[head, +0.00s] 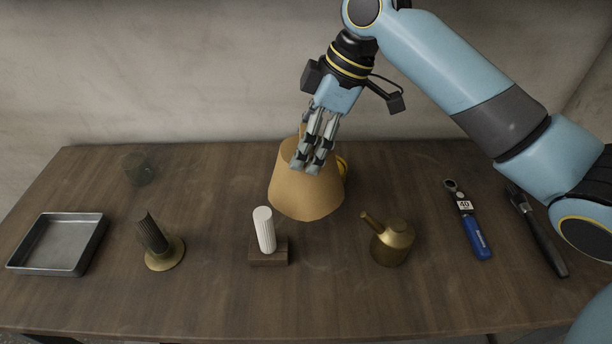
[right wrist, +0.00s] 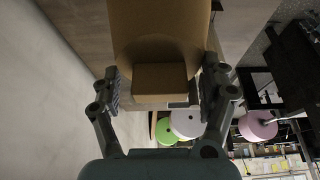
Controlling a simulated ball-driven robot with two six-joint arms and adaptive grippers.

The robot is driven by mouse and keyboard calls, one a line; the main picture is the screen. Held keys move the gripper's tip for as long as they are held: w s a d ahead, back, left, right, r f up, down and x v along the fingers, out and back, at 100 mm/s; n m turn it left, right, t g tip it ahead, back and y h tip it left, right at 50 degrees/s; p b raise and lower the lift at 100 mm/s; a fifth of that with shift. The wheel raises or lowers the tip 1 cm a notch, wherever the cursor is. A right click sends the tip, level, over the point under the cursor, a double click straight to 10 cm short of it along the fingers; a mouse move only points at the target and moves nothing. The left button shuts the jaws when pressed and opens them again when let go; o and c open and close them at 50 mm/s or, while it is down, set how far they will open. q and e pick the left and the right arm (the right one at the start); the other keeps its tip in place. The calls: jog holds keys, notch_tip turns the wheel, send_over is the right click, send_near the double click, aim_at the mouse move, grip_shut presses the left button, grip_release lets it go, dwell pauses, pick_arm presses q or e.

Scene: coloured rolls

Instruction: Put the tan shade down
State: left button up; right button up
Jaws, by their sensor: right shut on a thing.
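The tan shade (head: 305,195) is a wide, tapered tan body over the back middle of the table. My right gripper (head: 312,168) reaches down to it from above and is shut on it. In the right wrist view, the shade (right wrist: 160,35) fills the top middle, and a tan block-like part (right wrist: 160,84) sits between the two fingers (right wrist: 164,90). I cannot tell whether the shade's lower edge touches the table. My left gripper is not in view.
In front stand a white ribbed roll on a wooden block (head: 268,258), a dark ribbed roll on a brass base (head: 165,261) and a brass oil can (head: 392,246). A metal tray (head: 57,263) lies left, a blue-handled tool (head: 474,237) right.

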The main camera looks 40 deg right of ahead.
aim_at(300, 196)
notch_tip(300, 196, down, 7)
jog(key=shift+s+f, duration=0.15)
jog(key=shift+a, duration=0.1)
jog(key=o, duration=1.4)
jog(key=shift+f, duration=0.1)
jog(key=shift+c, duration=0.2)
